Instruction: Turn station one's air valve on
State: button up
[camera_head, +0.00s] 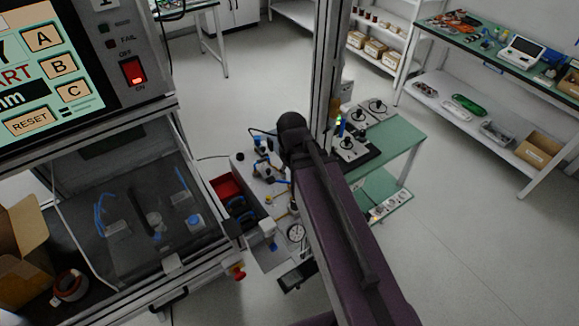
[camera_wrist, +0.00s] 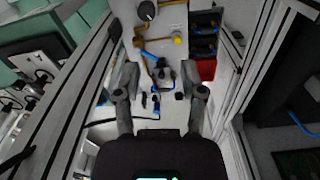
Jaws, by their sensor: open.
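An air panel (camera_wrist: 172,18) carries a round gauge (camera_wrist: 145,10), a yellow knob (camera_wrist: 180,40), brass fittings and blue tubing. A small metal fitting with dark and blue parts (camera_wrist: 163,72) sits between my fingers in the wrist view; it looks like a valve, but its handle position is too small to tell. My gripper (camera_wrist: 164,82) is open, with one finger on each side of that fitting and no clear contact.
A red bin (camera_head: 226,187) and dark bins stand beside the panel. A clear-covered test cabinet (camera_head: 150,215) with a screen and a lit red switch (camera_head: 133,71) is at left. A metal post rises behind my arm.

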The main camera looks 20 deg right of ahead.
jog(key=shift+s+r+m+p, duration=0.35)
jog(key=shift+s+r+m, duration=0.2)
jog(key=shift+m, duration=0.25)
jog(key=shift+s, duration=0.1)
jog(key=shift+s+d+m, duration=0.1)
jog(key=shift+s+m, duration=0.25)
jog(key=shift+m, duration=0.05)
